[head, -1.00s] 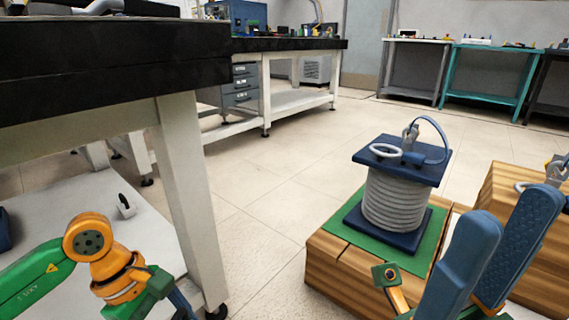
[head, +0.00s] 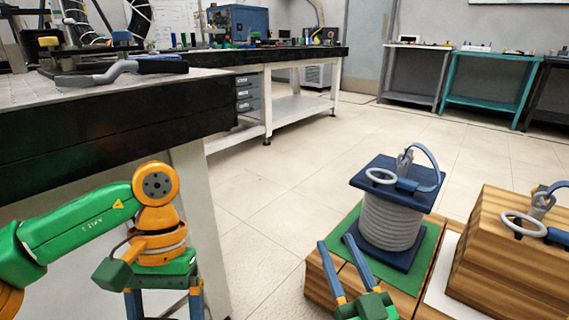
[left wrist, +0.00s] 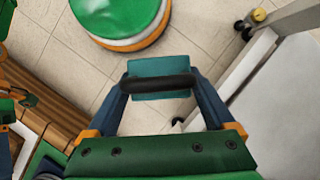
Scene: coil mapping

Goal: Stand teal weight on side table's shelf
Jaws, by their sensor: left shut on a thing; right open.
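The teal weight (left wrist: 147,78), a block with a black bar handle (left wrist: 158,85) across it, is between the fingers of my left gripper (left wrist: 160,87) in the left wrist view. This gripper is shut on its handle, above the floor. In the head view my left gripper's fingers (head: 165,305) point down and run off the bottom edge, so the weight is hidden there. My right gripper (head: 335,243) is open and empty, in front of the grey coil. A pale low shelf (left wrist: 275,115) shows at the right of the left wrist view; I cannot tell if it is the side table's shelf.
A dark-topped bench (head: 120,125) stands close at left, its pale leg (head: 205,225) beside my left arm. A grey coil (head: 390,222) with blue end plates stands on a green-topped wooden block (head: 345,290). Another wooden block (head: 495,255) is at right. Middle floor (head: 280,170) is clear.

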